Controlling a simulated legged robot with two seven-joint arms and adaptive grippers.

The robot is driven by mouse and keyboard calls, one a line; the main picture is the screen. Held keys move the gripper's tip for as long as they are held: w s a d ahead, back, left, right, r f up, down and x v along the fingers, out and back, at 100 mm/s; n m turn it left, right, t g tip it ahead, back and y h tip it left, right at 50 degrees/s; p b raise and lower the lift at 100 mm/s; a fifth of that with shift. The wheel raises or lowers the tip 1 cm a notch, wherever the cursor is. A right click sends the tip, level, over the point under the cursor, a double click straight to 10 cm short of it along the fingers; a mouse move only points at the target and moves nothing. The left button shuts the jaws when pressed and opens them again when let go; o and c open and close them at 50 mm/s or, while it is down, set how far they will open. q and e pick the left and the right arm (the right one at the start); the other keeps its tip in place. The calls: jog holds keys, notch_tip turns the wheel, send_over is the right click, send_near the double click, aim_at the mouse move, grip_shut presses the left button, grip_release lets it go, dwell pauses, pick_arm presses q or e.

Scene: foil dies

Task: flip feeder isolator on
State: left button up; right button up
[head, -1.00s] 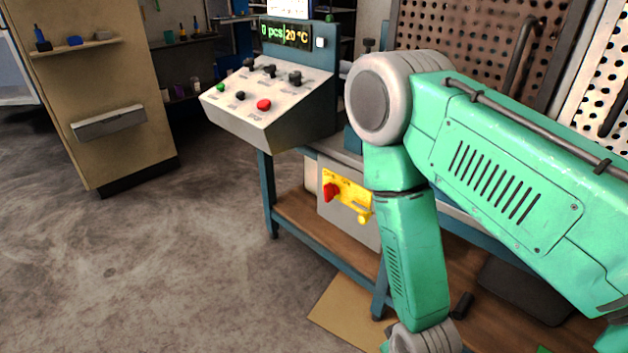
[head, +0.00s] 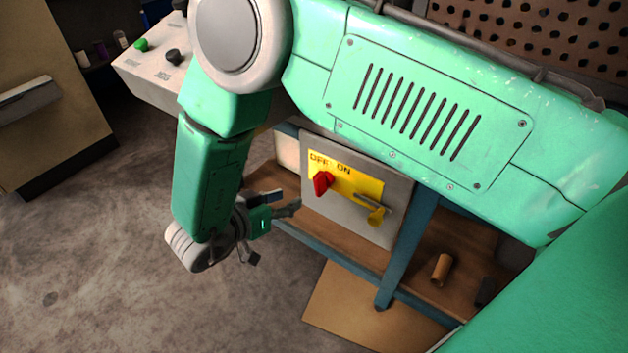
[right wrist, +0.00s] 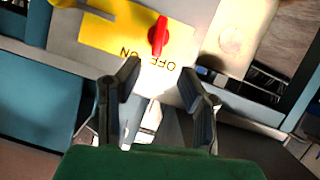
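The feeder isolator is a grey box (head: 345,220) with a yellow plate (head: 345,178) marked OFF and ON and a red rotary handle (head: 322,183). In the head view the handle is tilted and its upper end lies nearer OFF. The handle also shows in the right wrist view (right wrist: 158,36), beyond the fingertips. A brass-coloured lever or padlock (head: 376,212) sits at the plate's lower right. My right gripper (head: 285,203) is left of the box, apart from the handle. Its two fingers stand apart and empty in the right wrist view (right wrist: 165,80). My left gripper is not in view.
The box hangs at a blue-legged bench frame (head: 412,245) with a wooden lower shelf. A brown cylinder (head: 442,268) lies on that shelf. A sloped control panel (head: 150,75) is partly hidden by my right arm. The floor to the left is clear.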

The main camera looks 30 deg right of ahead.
aim_at(315, 187)
jog(key=b+x, duration=0.3)
jog(key=x, duration=0.8)
jog(key=shift+w+d+f, duration=0.1)
jog(key=shift+d+f, duration=0.1)
jog(key=shift+d, duration=0.1)
jog(key=shift+w+d+f, duration=0.1)
jog(key=shift+w+d, duration=0.05)
jog(key=shift+d, duration=0.2)
grip_shut()
